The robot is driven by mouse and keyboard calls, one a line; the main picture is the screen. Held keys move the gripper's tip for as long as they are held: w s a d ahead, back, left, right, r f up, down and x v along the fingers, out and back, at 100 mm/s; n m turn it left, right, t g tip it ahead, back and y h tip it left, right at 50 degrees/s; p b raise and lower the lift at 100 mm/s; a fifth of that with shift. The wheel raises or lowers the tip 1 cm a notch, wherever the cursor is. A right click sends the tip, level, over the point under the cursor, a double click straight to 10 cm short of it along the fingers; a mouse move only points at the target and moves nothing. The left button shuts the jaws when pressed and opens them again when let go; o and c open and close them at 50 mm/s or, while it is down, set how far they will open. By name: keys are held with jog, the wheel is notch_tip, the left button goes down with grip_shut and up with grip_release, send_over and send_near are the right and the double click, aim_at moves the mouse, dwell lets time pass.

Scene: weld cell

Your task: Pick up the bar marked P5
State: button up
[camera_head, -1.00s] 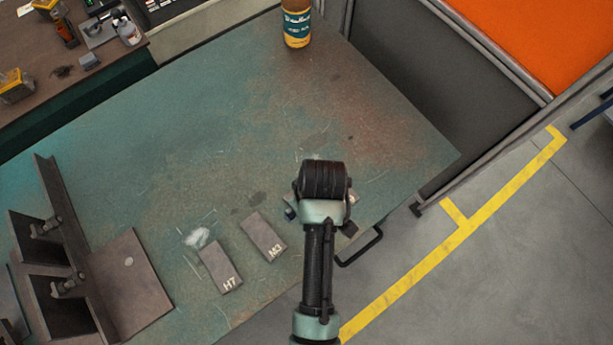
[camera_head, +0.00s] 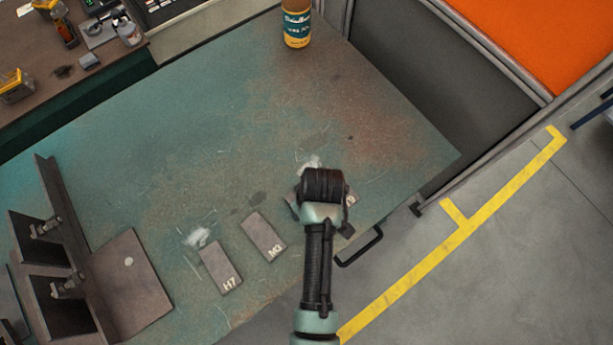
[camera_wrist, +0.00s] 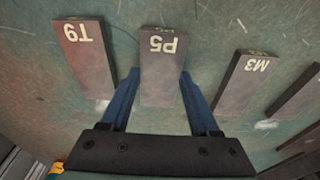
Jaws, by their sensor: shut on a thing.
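The bar marked P5 (camera_wrist: 162,85) is a flat grey-brown block in the middle of the wrist view, its mark at the far end. My gripper (camera_wrist: 160,78) has one blue finger on each long side of it and is shut on it. Whether the bar is clear of the table, I cannot tell. In the head view my wrist (camera_head: 324,187) covers most of that spot and hides the fingers and the P5 mark.
Bar T9 (camera_wrist: 86,58) lies left of P5 in the wrist view, and bar M3 (camera_wrist: 240,82) lies right. Bar H7 (camera_head: 220,268) lies beyond M3 (camera_head: 264,237). A dark metal fixture (camera_head: 130,280) stands left and a bottle (camera_head: 297,24) at the back. The table's middle is clear.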

grip_shut()
jog(key=shift+r, duration=0.2)
